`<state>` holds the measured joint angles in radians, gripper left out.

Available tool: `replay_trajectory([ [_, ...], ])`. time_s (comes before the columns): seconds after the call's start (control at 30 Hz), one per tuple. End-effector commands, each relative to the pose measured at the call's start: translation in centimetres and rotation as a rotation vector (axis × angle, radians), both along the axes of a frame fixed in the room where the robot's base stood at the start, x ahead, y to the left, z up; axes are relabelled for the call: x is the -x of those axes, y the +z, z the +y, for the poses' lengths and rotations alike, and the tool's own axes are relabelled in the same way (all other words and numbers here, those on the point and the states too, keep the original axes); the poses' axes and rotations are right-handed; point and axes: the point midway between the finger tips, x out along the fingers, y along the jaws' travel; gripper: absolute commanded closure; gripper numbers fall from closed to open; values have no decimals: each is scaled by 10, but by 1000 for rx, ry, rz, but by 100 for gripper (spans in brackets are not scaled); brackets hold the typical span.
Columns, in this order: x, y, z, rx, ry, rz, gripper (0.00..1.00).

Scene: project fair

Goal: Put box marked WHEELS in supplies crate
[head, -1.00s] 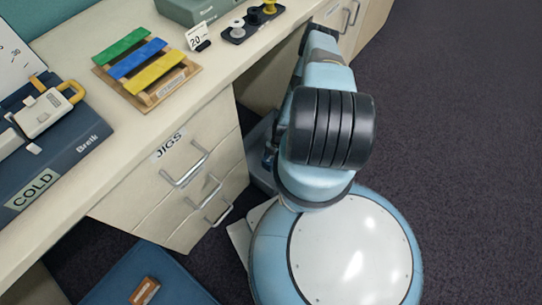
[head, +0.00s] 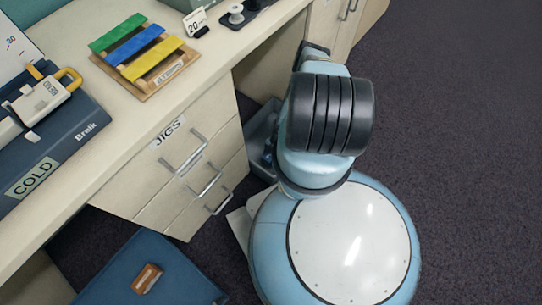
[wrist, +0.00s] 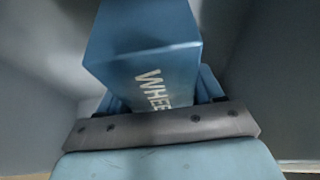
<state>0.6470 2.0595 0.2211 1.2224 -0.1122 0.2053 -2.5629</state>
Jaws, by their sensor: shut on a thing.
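The blue box marked WHEELS (wrist: 145,50) fills the middle of the wrist view, with the letters "WHEE" readable on its near face. My gripper (wrist: 160,98) is shut on it, with a finger at each side of the box. Grey walls (wrist: 55,85) rise on both sides of the box in the wrist view and look like the inside of a crate. In the head view a grey-blue crate (head: 261,135) stands on the floor beside the drawers, partly behind my arm. I cannot read a label on the crate.
The drawer unit marked JIGS (head: 165,190) stands left of the crate, under the desk (head: 75,185). Open dark carpet (head: 460,140) lies to the right.

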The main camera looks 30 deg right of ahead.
Motion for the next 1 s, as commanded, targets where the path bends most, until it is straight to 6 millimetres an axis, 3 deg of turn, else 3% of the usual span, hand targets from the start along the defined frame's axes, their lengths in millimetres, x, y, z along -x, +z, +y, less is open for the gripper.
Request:
replay_trajectory([
  [0.13,0,0,0,0,0,0,75],
  [0.17,0,0,0,0,0,0,31],
  [0.4,0,0,0,0,0,0,8],
  [0.77,-1,5,-3,0,0,0,8],
  [1.0,-6,35,-14,1,0,-1,8],
])
